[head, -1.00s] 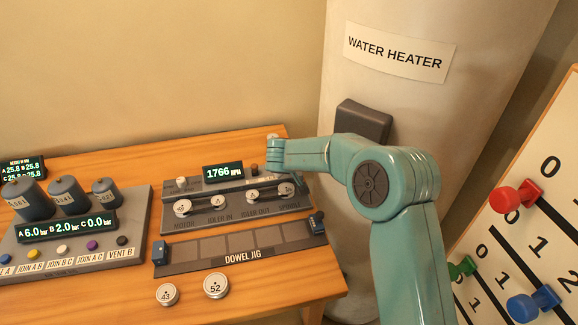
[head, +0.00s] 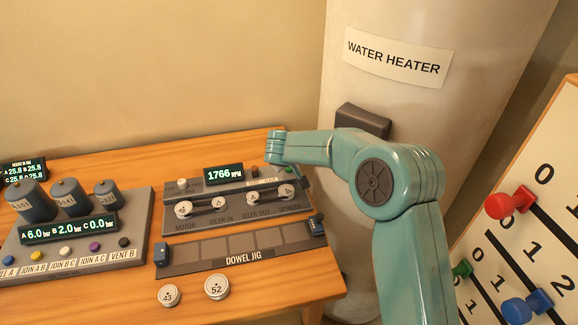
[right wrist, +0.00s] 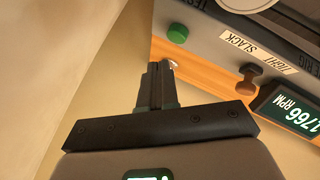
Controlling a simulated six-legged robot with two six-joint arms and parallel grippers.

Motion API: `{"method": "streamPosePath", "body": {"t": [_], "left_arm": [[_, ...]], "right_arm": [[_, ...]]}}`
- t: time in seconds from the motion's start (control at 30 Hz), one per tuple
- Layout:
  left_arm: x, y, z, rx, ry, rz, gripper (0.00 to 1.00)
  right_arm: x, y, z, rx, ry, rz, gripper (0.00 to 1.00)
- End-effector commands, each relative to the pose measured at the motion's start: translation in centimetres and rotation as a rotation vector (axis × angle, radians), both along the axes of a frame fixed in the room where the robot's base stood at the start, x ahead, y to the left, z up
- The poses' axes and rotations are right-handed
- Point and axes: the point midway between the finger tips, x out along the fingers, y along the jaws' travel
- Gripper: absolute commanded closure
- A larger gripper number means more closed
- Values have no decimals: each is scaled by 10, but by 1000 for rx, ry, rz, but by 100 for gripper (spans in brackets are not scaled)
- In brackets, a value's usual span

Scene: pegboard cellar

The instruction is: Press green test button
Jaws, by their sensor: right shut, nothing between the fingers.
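The green button (right wrist: 178,33) is a round cap on the end of the grey pulley unit in the right wrist view. In the head view a bit of green (head: 288,169) shows at that unit's right end, just below my right wrist. My right gripper (right wrist: 158,68) is shut and empty. In the right wrist view its fingertips appear just below the button, with a visible gap; the depth between them is hard to judge. In the head view the fingers are hidden behind the wrist. My left gripper is in neither view.
A brown knob (right wrist: 249,79) and a 1766 RPM display (head: 224,174) are beside the button. The water heater (head: 430,30) stands behind my right arm.

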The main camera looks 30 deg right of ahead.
Motion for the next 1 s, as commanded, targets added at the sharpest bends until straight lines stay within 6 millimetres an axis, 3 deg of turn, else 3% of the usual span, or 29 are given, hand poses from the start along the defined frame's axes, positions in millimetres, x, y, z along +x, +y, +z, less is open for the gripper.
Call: {"method": "streamPosePath", "body": {"t": [0.33,1.0], "left_arm": [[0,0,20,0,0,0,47],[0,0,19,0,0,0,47]], "right_arm": [[0,0,37,0,-1,1,100],[0,0,37,0,0,0,100]]}}
